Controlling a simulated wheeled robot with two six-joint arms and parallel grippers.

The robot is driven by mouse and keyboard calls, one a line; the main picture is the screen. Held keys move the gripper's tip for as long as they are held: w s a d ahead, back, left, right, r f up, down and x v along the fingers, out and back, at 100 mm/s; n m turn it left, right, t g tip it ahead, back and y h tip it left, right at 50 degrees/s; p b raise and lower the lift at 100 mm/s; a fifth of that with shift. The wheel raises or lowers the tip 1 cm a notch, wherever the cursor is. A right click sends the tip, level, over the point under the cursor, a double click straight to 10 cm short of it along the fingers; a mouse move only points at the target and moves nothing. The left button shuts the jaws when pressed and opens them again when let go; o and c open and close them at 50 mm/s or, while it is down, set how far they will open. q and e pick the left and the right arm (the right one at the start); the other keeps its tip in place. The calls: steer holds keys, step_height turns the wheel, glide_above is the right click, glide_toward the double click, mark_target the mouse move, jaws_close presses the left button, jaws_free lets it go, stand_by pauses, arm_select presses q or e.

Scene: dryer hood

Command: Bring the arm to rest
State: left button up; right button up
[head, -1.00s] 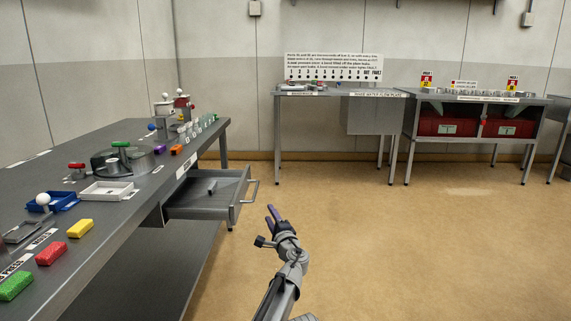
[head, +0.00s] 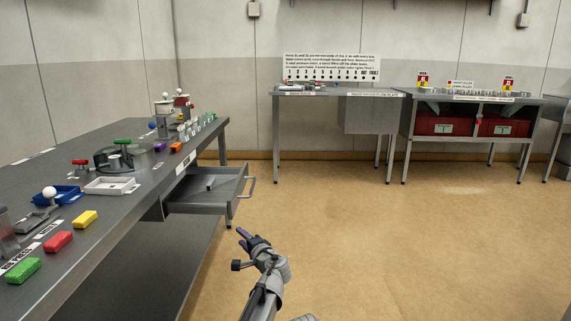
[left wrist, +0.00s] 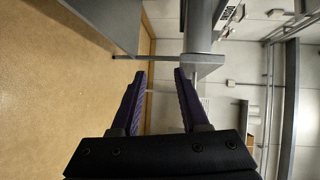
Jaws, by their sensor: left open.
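My left gripper (head: 243,234) is over the open floor in the head view, in front of and below the open drawer, pointing up and left. Its fingers also show in the left wrist view (left wrist: 160,75), apart with nothing between them. The fingers look dark purple. In the wrist view a grey bench part lies just beyond the tips; I cannot tell how far. My right gripper is not in view.
The left bench (head: 125,232) holds coloured blocks, trays and fixtures. Its grey drawer (head: 205,207) stands open with a small item inside. A sign-backed table (head: 310,94) and a shelf with red bins (head: 445,126) stand at the back. The tan floor (head: 350,230) is clear.

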arm_select(q)
steer(key=s+a+f+n+g+h, duration=0.1)
steer(key=s+a+f+n+g, duration=0.3)
steer(key=s+f, duration=0.3)
steer(key=s+a+f+n+g+h, duration=0.1)
steer(key=s+a+f+n+g, duration=0.35)
steer(key=s, duration=0.55)
steer(key=s+d+f+n+g+h, duration=0.1)
steer(key=s+d+f+g+h, duration=0.2)
steer(key=s, duration=0.4)
steer(key=s+d+f+n+g+h, duration=0.15)
steer(key=s+f+h, duration=0.25)
steer(key=s, duration=0.4)
steer(key=s+d+r+m+y+p, duration=0.1)
steer(key=s+d+r+m+p, duration=0.15)
steer(key=d, duration=0.35)
steer(key=s+d+r+m+p, duration=0.2)
steer(key=d+r+p, duration=0.1)
steer(key=d, duration=0.2)
step_height(320, 180, up, 37)
steer(key=p, duration=3.7)
steer(key=shift+s+d+r+g, duration=0.15)
steer(key=shift+s+d+g, duration=0.15)
steer(key=shift+g, duration=0.1)
steer(key=shift+a, duration=0.1)
